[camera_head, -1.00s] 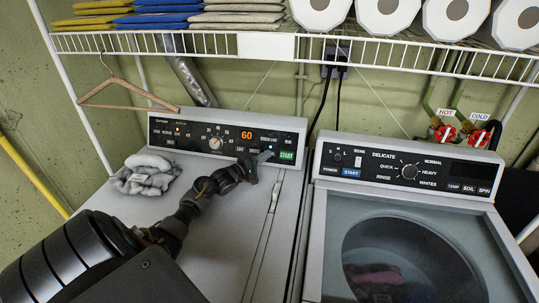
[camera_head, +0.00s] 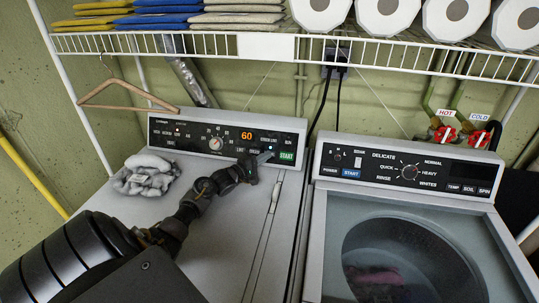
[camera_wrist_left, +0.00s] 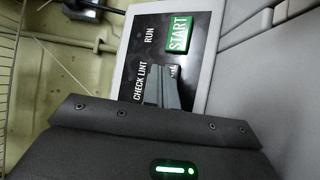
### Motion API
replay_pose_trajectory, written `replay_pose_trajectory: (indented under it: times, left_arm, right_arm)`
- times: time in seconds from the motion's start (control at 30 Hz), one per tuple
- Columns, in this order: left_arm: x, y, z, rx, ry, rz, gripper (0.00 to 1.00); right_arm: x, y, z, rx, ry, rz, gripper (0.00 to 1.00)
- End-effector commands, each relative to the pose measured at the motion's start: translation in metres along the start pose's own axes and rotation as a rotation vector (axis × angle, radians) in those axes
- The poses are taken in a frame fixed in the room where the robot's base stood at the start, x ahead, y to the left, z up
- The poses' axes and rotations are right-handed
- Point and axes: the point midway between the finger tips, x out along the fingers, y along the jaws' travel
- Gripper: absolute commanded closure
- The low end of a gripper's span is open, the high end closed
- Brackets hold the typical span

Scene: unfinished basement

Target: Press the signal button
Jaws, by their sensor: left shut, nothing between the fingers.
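The dryer's black control panel (camera_head: 228,139) carries a dial, an orange "60" display and a green START button (camera_head: 287,156). My left gripper (camera_head: 264,157) is shut and empty, its tips at the panel just left of START. In the left wrist view the gripper (camera_wrist_left: 163,88) points at the panel below START (camera_wrist_left: 178,34). A label there is mostly hidden behind the fingertips, so I cannot read the signal button clearly or tell whether the tips touch it. A small white light (camera_head: 270,148) shows above the tips. My right gripper is out of view.
A grey cloth (camera_head: 146,174) lies on the dryer top at left. A washer (camera_head: 318,235) with a glass lid stands to the right. A wire shelf (camera_head: 200,43) with paper rolls and folded cloths hangs above. A wooden hanger (camera_head: 128,82) hangs from it.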

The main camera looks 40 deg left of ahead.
Motion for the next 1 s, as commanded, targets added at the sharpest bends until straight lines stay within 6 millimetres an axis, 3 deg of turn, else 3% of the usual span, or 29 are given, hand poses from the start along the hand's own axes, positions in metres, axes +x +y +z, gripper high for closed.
replay_pose_trajectory:
  times: [1.0]
  left_arm:
    - [0.006,-0.0042,-0.0046,0.0,0.001,0.0,1.0]
  right_arm:
    - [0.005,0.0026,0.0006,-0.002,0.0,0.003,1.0]
